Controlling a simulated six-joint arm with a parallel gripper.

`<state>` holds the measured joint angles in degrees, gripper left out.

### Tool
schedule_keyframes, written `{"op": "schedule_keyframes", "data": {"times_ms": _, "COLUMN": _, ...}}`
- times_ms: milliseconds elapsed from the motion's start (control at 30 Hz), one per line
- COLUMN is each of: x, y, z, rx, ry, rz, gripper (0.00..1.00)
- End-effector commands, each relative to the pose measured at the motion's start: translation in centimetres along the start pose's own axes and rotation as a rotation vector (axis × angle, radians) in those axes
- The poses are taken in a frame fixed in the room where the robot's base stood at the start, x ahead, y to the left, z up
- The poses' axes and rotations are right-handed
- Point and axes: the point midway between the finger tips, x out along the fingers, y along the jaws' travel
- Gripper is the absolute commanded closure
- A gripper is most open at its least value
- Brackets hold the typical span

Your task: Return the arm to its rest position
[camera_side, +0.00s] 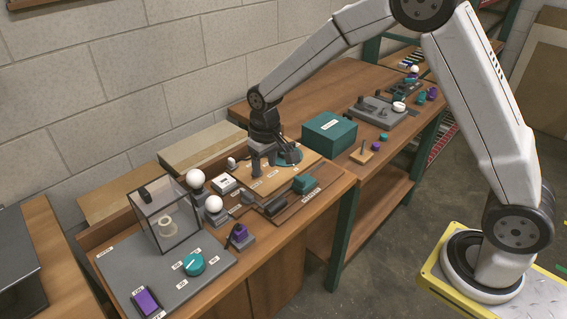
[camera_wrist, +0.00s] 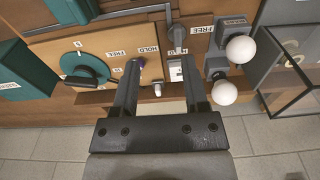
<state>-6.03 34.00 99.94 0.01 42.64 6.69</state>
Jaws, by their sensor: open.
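My gripper (camera_side: 273,156) is over the workbench at the wooden board (camera_side: 298,178) in the side view, pointing down. In the wrist view my gripper (camera_wrist: 160,70) has its two fingers apart with a gap between them. Nothing is held between the fingers. A white switch-like part (camera_wrist: 177,72) shows beyond the right finger, close to it or partly behind it. A teal disc with a dark handle (camera_wrist: 88,70) lies to the left of the fingers. Labels reading FREE and HOLD (camera_wrist: 148,50) are near the fingertips.
White bulbs (camera_wrist: 239,49) stand to the right of the fingers. A clear case (camera_side: 166,215) stands on the grey panel (camera_side: 215,262) at the front left. A teal box (camera_side: 329,134) stands on the bench to the right. A block wall (camera_side: 150,80) is behind the bench.

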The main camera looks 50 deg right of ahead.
Motion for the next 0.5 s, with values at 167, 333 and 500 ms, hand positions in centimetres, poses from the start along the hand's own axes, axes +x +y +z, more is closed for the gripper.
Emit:
{"op": "schedule_keyframes", "data": {"times_ms": 167, "x": -1.5, "y": 1.5, "z": 3.7, "rx": 0.0, "ry": 0.037, "rz": -0.002, "gripper": 0.43}}
{"op": "schedule_keyframes", "data": {"times_ms": 333, "x": -2.5, "y": 2.7, "z": 7.4, "rx": -0.002, "ry": 0.074, "rz": -0.002, "gripper": 0.43}}
{"op": "schedule_keyframes", "data": {"times_ms": 500, "x": -3.2, "y": 3.8, "z": 11.3, "rx": -0.006, "ry": 0.109, "rz": -0.001, "gripper": 0.43}}
